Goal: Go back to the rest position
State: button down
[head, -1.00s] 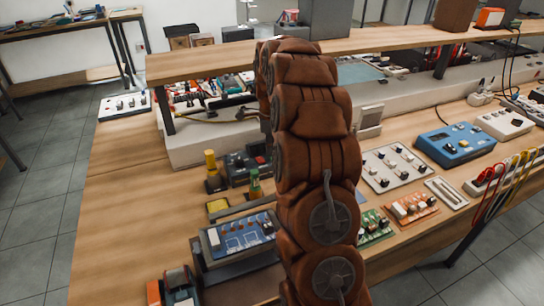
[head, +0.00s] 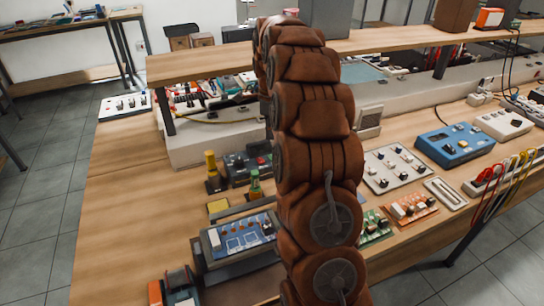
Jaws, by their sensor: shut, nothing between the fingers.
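My brown jointed arm (head: 318,150) rises through the middle of the head view and bends away from me at its top. My gripper is not visible; the far end of the arm is hidden behind its own upper links. The arm stands in front of the wooden workbench (head: 125,200) and hides part of it. I see nothing held.
A raised wooden shelf (head: 390,45) runs across the bench behind the arm. A blue meter box (head: 455,145) and a white switch panel (head: 393,170) lie right of the arm. A blue circuit board (head: 240,235) lies left of it. Tiled floor (head: 35,200) is clear at left.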

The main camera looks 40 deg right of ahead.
dwell(0.5)
jog(key=s+a+r+n, duration=0.3)
jog(key=s+a+n, duration=0.3)
jog(key=a, duration=0.3)
jog(key=s+a+r+n, duration=0.2)
jog(key=s+a+n, duration=0.4)
jog(key=s+a, duration=0.15)
jog(key=s+a+f+n, duration=0.1)
jog(key=s+a+n, duration=0.2)
jog(key=s+n, duration=0.2)
jog(key=s+a+f+n+g+p, duration=0.1)
jog(key=s+a+n, duration=0.3)
jog(key=s, duration=0.6)
jog(key=s+a+f+n, duration=0.1)
jog(key=s+a+n, duration=0.2)
jog(key=s+n, duration=0.3)
jog(key=shift+s+a+g+p, duration=0.3)
jog(key=shift+s+g, duration=0.1)
jog(key=shift+s, duration=0.75)
jog(key=shift+f, duration=0.1)
